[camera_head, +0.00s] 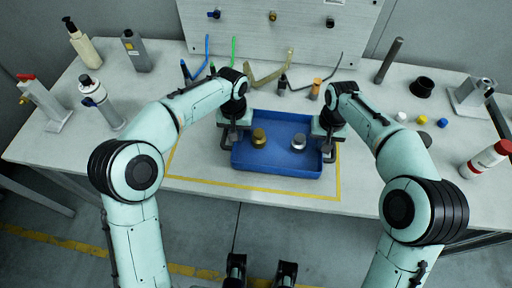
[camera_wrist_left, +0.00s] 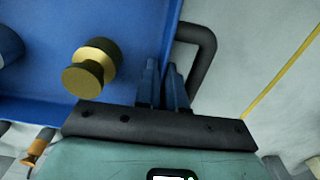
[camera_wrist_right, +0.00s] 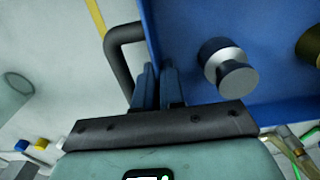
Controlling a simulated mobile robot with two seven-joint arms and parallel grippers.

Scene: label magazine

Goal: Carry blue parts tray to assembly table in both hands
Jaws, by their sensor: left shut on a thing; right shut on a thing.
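The blue parts tray (camera_head: 290,167) is at the yellow-outlined area near the front edge of the table (camera_head: 190,170). A brass knob-like part (camera_head: 259,138) and a silver one (camera_head: 299,141) stand in it. My left gripper (camera_head: 228,141) is shut at the tray's left side, by its dark loop handle (camera_wrist_left: 208,50). My right gripper (camera_head: 328,149) is shut at the right side, by the other handle (camera_wrist_right: 116,55). The wrist views show the fingers close together beside the tray walls; the exact contact is hidden. The tray looks level; whether it touches the tabletop is unclear.
Bottles and a red-topped fixture (camera_head: 45,105) stand at the left. A panel with hooks (camera_head: 285,25) rises behind. Thin tools lie behind the tray.

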